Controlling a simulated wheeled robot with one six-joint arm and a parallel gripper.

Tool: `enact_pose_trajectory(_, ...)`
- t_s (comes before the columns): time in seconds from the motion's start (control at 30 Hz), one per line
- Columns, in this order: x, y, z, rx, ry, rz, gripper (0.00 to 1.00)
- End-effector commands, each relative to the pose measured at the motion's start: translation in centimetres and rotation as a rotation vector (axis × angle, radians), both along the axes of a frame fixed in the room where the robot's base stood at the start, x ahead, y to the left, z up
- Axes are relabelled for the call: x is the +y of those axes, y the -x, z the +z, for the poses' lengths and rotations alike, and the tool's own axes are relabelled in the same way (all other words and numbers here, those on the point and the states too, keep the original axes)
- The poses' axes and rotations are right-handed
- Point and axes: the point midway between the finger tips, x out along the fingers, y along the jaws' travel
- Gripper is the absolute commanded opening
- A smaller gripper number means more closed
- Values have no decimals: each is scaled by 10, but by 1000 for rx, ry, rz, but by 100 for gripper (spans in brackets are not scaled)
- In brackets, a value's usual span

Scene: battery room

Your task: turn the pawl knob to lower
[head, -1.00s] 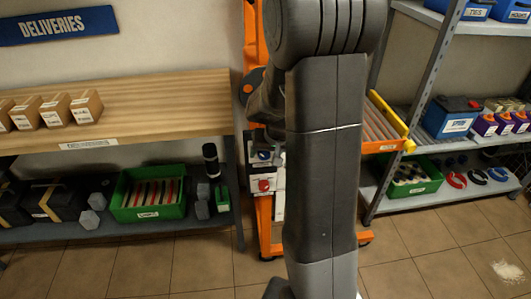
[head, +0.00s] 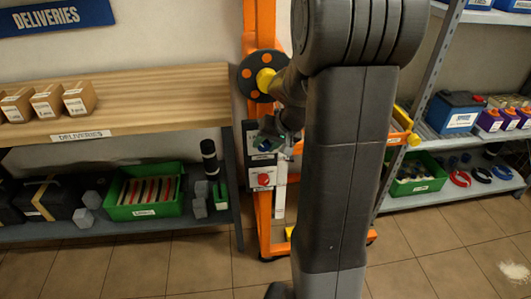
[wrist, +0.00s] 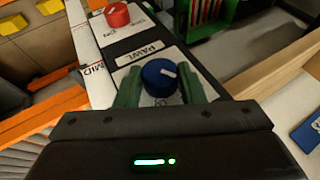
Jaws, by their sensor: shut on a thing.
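The blue pawl knob (wrist: 160,78) sits on a control panel under a white PAWL label (wrist: 140,53) in the wrist view. Its white pointer line points right in that view. The green fingers of my gripper (wrist: 160,88) stand on either side of the knob, shut on it. In the head view my gripper (head: 272,138) is at the upper part of the panel on the orange lift, and the blue knob there is mostly hidden by it. A red knob (head: 263,180) is lower on the panel; it also shows in the wrist view (wrist: 117,14).
A black wheel with orange spots (head: 258,76) is on the orange lift frame (head: 262,215) above the panel. The wooden deliveries bench (head: 150,105) stands close on the left, metal shelving (head: 455,140) on the right.

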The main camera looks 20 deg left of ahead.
Motion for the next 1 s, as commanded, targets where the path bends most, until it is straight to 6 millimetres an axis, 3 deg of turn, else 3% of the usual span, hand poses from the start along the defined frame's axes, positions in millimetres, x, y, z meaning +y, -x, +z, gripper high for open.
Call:
enact_pose_trajectory(0.03, -2, -2, -9, 16, -34, -5, 13)
enact_pose_trajectory(1.0, -8, -5, -17, 492, -799, -2, 13)
